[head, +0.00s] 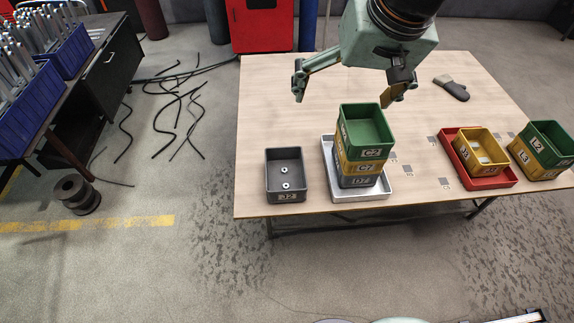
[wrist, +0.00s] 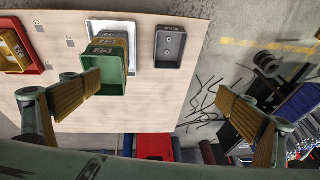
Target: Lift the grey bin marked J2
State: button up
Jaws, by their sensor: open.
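A stack of three bins stands in a white tray (head: 374,191). A green bin (head: 367,128) marked C2 is on top, a yellow bin (head: 362,167) marked C7 is in the middle, and a grey bin (head: 358,181) is at the bottom, its label ending in 2, its first letter unclear. Another grey bin (head: 286,172) stands alone to the left with two washers inside; its label is not clearly legible. It also shows in the wrist view (wrist: 170,47). My gripper (head: 343,96) is open and empty, above the table near the stack, touching no bin.
A red tray (head: 494,182) holds a yellow bin (head: 481,148). Beside it a green bin (head: 548,138) sits on a yellow bin (head: 534,164) at the right. A dark glove-like item (head: 452,88) lies at the back. The table (head: 270,105) is clear at back left.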

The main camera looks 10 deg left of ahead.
jog(key=w+a+f+b, duration=0.3)
jog(key=w+a+f, duration=0.1)
jog(key=f, duration=0.8)
jog(key=w+a+f+b, duration=0.2)
jog(key=w+a+f, duration=0.2)
jog(key=f, duration=0.9)
jog(key=w+a+f+h+b, duration=0.1)
jog(key=w+a+f+b, duration=0.2)
jog(key=f, duration=1)
jog(key=shift+w+a+n+t+b, duration=0.35)
jog(key=shift+w+a, duration=0.25)
jog(key=shift+a, duration=0.5)
jog(key=shift+f, duration=0.2)
jog(key=b+x, duration=0.2)
jog(key=x, duration=0.6)
jog(key=shift+f, duration=0.25)
jog(key=b, duration=0.1)
send_over(285, 179)
jog(key=shift+f, duration=2.35)
jog(key=shift+c, duration=0.9)
